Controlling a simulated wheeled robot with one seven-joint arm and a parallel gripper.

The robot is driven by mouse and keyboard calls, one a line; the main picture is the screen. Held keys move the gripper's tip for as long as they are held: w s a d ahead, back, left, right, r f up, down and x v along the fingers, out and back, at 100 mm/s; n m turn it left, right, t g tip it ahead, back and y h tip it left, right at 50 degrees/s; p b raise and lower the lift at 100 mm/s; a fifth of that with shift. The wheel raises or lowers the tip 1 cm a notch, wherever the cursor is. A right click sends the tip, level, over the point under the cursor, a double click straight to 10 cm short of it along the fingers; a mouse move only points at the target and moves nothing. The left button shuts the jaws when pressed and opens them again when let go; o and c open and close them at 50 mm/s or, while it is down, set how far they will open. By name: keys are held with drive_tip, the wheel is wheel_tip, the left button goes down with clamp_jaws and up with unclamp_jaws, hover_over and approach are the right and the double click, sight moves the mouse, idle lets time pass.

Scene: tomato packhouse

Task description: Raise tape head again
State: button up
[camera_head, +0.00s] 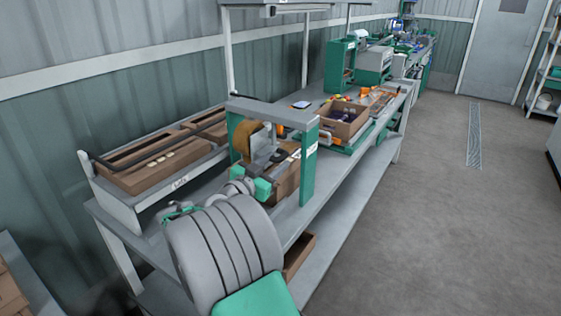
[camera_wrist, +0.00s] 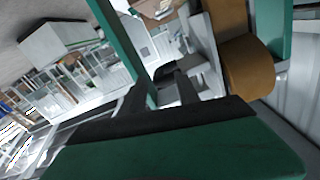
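The taping machine (camera_head: 308,160) has green posts and a grey top bar, and stands on the grey bench. Its tape head, a grey plate with a brown tape roll (camera_head: 241,140), sits between the posts. The roll also shows at the right of the wrist view (camera_wrist: 246,70). A brown carton (camera_head: 287,181) is partly visible under the head. My gripper (camera_wrist: 163,82) is right at the grey parts of the head, beside the roll. Its dark fingers meet or overlap a dark grey piece there; I cannot tell whether they grip it. My arm hides the front of the machine.
A rack of flat brown cartons (camera_head: 150,172) stands to the left on the bench. An open carton (camera_head: 343,121) with dark items sits beyond the machine, near orange-handled tools. A lower shelf (camera_head: 325,255) runs beneath. The floor to the right is clear.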

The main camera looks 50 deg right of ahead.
sight(289, 152)
drive_tip(key=d, duration=0.3)
drive_tip(key=d+p, duration=0.1)
drive_tip(key=d, duration=0.3)
drive_tip(key=shift+w+d+r, duration=0.15)
drive_tip(key=shift+d, duration=0.1)
drive_tip(key=shift+c, duration=0.5)
clamp_jaws()
idle(0.5)
